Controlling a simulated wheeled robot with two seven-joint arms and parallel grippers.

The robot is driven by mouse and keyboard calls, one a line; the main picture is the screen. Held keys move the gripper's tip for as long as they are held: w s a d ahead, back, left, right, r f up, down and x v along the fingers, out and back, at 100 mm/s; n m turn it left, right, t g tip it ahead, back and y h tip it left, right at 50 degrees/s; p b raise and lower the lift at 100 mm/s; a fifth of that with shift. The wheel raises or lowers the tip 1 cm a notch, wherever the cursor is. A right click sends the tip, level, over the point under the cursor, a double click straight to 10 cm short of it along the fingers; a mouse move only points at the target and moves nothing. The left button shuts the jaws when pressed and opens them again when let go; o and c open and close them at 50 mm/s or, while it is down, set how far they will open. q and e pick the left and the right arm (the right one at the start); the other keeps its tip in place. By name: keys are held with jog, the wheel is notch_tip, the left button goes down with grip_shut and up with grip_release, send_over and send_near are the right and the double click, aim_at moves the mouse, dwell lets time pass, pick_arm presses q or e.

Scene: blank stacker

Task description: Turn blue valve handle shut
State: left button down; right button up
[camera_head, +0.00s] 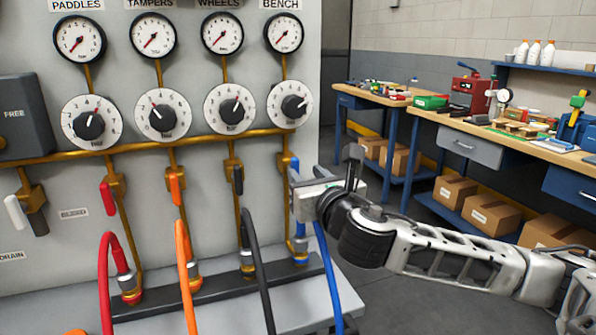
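The blue valve handle (294,164) is on the brass pipe under the BENCH dial, at the right end of the panel. Only a small upper part of it shows. My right gripper (297,184) comes in from the right and is at this valve, just below and in front of the visible blue part. Its fingers are small and overlap the valve, so I cannot tell whether they are open, shut or touching the handle. My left gripper is not in view.
Red (108,198), orange (175,190) and black (238,180) valve handles stand to the left. Several coloured hoses, including a blue hose (328,270), curve out below. Workbenches (420,108) stand behind at right. Grey floor (400,290) is open beneath my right arm.

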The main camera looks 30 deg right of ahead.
aim_at(297, 165)
jog(key=shift+x, duration=2.65)
grip_shut()
